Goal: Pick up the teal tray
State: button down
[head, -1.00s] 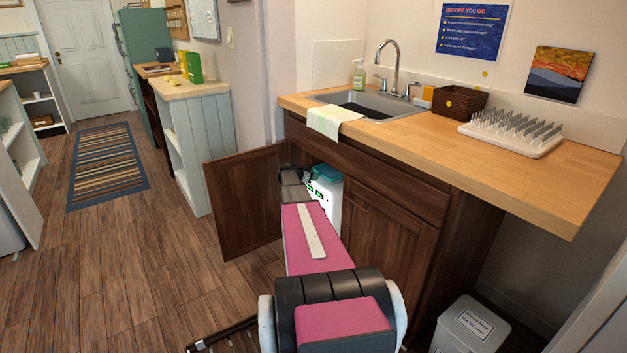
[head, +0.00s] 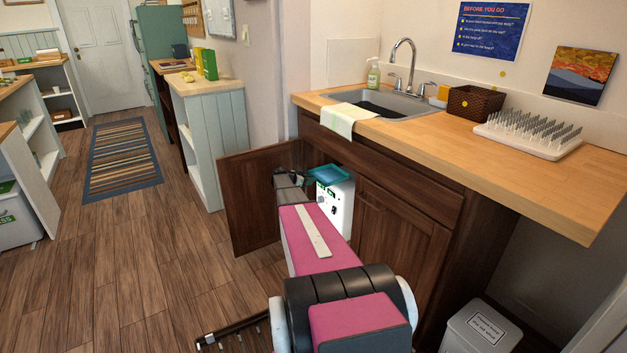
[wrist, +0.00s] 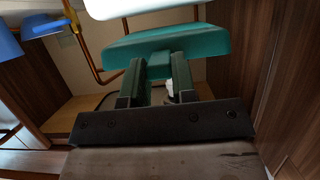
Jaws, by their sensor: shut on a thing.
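The teal tray (head: 329,175) shows at the open sink cabinet, just above a white box-shaped unit (head: 342,205) with dark knobs. In the wrist view the tray (wrist: 168,46) spans the upper middle, slightly tilted. My gripper (wrist: 159,66) is shut on the tray's near edge, with both dark green fingers reaching to it. In the head view my arm hides part of the cabinet opening and the gripper's fingertips are hard to make out. I cannot tell from the head view whether the tray touches the white unit.
The open cabinet door (head: 247,200) stands left of my arm. The wooden counter (head: 420,133) with the sink (head: 375,104) overhangs the cabinet. Copper-coloured pipes (wrist: 82,48) run behind the tray. A lidded bin (head: 480,328) stands at lower right. The floor at left is open.

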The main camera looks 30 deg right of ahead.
jog(key=a, duration=0.6)
jog(key=shift+s+a, duration=0.25)
jog(key=c, duration=1.8)
grip_release()
jog(key=shift+c, duration=0.2)
jog(key=shift+a+r, duration=0.1)
grip_shut()
